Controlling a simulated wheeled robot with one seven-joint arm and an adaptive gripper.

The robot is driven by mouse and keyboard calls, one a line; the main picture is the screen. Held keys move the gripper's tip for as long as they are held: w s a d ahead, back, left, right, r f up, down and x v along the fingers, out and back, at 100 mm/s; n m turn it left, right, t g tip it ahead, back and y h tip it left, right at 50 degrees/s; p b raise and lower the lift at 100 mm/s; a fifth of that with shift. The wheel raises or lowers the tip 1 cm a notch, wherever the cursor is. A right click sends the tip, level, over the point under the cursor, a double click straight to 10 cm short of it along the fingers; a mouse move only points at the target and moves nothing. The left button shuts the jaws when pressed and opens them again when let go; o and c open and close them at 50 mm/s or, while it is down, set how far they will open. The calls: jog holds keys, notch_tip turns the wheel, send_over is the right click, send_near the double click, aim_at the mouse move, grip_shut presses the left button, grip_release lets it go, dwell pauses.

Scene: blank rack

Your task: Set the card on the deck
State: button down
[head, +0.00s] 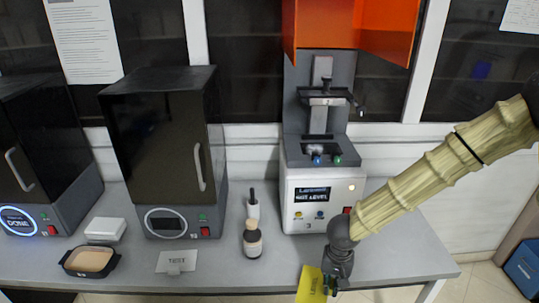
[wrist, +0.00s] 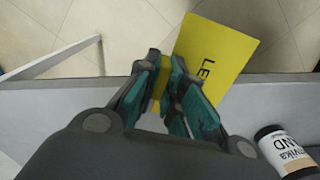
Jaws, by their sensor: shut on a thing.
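A yellow card (head: 309,284) with dark lettering hangs at the front edge of the bench in the head view, partly cut off by the frame's bottom. The lettering reads "LE" in the wrist view, where the card (wrist: 214,48) sticks out beyond the fingers. My gripper (head: 331,284) is shut on the card, its teal finger pads (wrist: 172,100) on either side of it. The grey deck (head: 312,158) is on the white machine (head: 300,208), behind and above my gripper. Its screen seems to read "NOT LEVEL". The deck is apart from the card.
An orange hood (head: 385,30) stands raised over the machine. A bottle (head: 252,240), a small sign (head: 176,262), a black tray (head: 90,261) and a white box (head: 105,229) stand left on the bench. Two dark cabinets (head: 155,140) stand behind them. The bench right of the machine is clear.

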jog(key=shift+w+a+f+n, duration=0.15)
jog(key=shift+w+n, duration=0.3)
jog(key=shift+n, duration=0.4)
jog(key=shift+w+a+f+n, duration=0.15)
jog(key=shift+w+n, duration=0.25)
jog(key=shift+n, duration=0.45)
jog(key=shift+s+d, duration=0.1)
jog(key=m, duration=0.1)
jog(key=s+m, duration=0.1)
jog(key=m, duration=0.1)
jog(key=s+r+m, duration=0.1)
jog(key=shift+s+d+m, duration=0.15)
jog(key=shift+d+m, duration=0.15)
jog(key=shift+m, duration=0.1)
jog(key=s+d+r+m, duration=0.1)
jog(key=s+m, duration=0.5)
jog(key=m, duration=0.6)
jog(key=shift+s+d+r, duration=0.2)
jog(key=shift+s+r, duration=0.15)
jog(key=shift+r, duration=0.2)
